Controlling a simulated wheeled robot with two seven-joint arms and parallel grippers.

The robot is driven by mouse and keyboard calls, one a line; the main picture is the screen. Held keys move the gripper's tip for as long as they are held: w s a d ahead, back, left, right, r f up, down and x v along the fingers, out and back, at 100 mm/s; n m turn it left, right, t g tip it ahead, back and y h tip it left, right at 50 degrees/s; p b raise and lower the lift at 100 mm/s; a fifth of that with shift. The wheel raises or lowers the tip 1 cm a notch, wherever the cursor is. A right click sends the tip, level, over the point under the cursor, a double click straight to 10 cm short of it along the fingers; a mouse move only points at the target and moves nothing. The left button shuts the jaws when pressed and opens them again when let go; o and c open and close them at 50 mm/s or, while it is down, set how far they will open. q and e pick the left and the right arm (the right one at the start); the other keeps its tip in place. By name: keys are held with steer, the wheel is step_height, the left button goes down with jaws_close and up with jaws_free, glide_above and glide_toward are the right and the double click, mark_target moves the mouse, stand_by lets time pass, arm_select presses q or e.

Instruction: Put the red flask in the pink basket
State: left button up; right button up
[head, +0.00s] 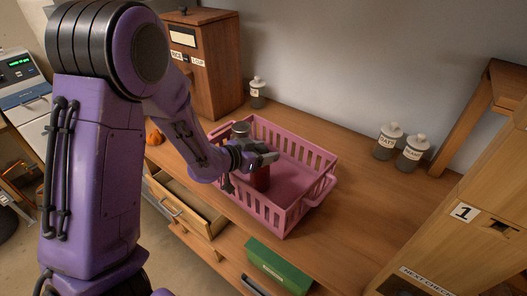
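The pink basket (318,162) stands on the wooden worktop, with slotted walls and a handle at its right end. The red flask (261,180) is within the basket's outline, towards its left end, and looks about upright. Its red lower part shows below my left gripper (266,158), and a grey cap that seems to be its top shows above. My gripper reaches in from the left at the flask's middle and hides that part. Whether the fingers press on it, and whether the flask touches the basket floor, I cannot tell. My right gripper is out of view.
Two labelled jars (387,142) stand at the back right, and another jar (257,92) stands behind the basket by a wooden cabinet (215,65). An open drawer (185,205) and a green box (278,266) are below the worktop. The worktop right of the basket is clear.

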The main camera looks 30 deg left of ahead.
arm_select(q)
steer(key=o, duration=0.4)
steer(key=shift+w+f, duration=0.1)
steer(key=shift+c, duration=0.2)
steer(key=shift+r+p, duration=0.3)
steer(key=shift+r, duration=0.15)
steer(key=b+v, duration=0.1)
steer(key=v, duration=0.6)
steer(key=shift+s, duration=0.25)
steer(key=shift+f, duration=0.1)
